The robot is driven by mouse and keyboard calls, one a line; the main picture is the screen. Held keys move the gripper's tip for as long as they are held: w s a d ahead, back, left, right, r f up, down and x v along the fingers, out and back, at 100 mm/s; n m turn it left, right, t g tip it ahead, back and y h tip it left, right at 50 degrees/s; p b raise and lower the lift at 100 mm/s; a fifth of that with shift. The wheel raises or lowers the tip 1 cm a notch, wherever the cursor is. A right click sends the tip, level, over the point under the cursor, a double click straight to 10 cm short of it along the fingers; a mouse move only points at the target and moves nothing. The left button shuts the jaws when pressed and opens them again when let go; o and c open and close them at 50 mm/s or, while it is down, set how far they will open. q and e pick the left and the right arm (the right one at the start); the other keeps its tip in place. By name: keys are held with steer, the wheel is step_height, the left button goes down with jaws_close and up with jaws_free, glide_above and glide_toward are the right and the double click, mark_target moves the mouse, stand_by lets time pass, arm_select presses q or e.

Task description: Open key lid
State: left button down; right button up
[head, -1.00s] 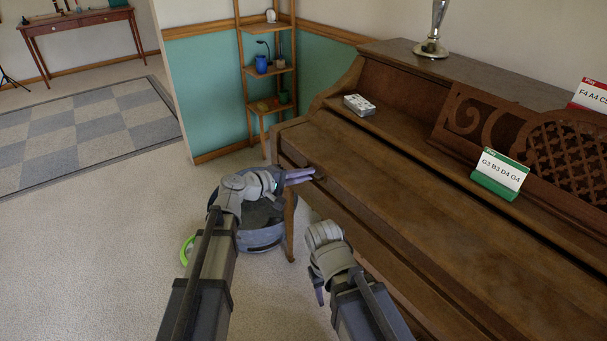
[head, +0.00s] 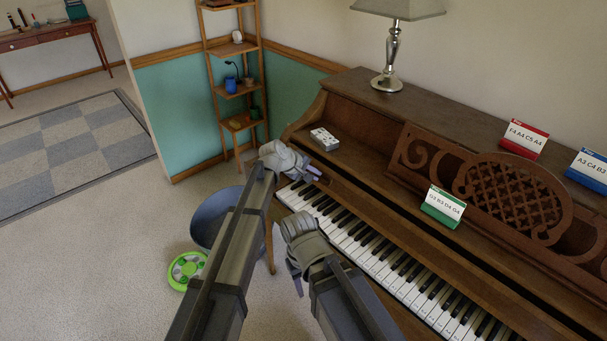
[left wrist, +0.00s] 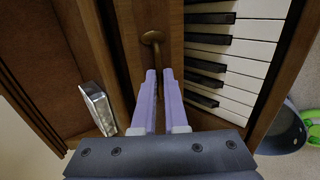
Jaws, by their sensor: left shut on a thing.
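The piano's key lid (head: 400,228) is pushed back and the black and white keys (head: 385,262) lie bare along the front. My left gripper (head: 312,173) is at the far left end of the keyboard. In the left wrist view its purple fingers (left wrist: 158,76) are shut at the stem of a small brass knob (left wrist: 152,38) on the lid's wooden front strip. Keys show to the right of the fingers there. My right gripper (head: 296,278) hangs in front of the piano, apart from it; its fingers are mostly hidden.
A lamp (head: 390,62) stands on top. A blue-grey bin (head: 212,218) and a green round object (head: 186,269) are on the floor at the left.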

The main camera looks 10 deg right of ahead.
arm_select(q)
steer(key=shift+w+d, duration=0.85)
steer(key=shift+d, duration=0.3)
steer(key=c, duration=1)
jaws_free()
steer(key=shift+r, duration=0.1)
steer(key=p+v, duration=0.5)
steer(key=v, duration=0.2)
steer(key=shift+s+a+r+p, duration=0.2)
steer(key=shift+r+p, duration=0.1)
steer(key=shift+p, duration=0.05)
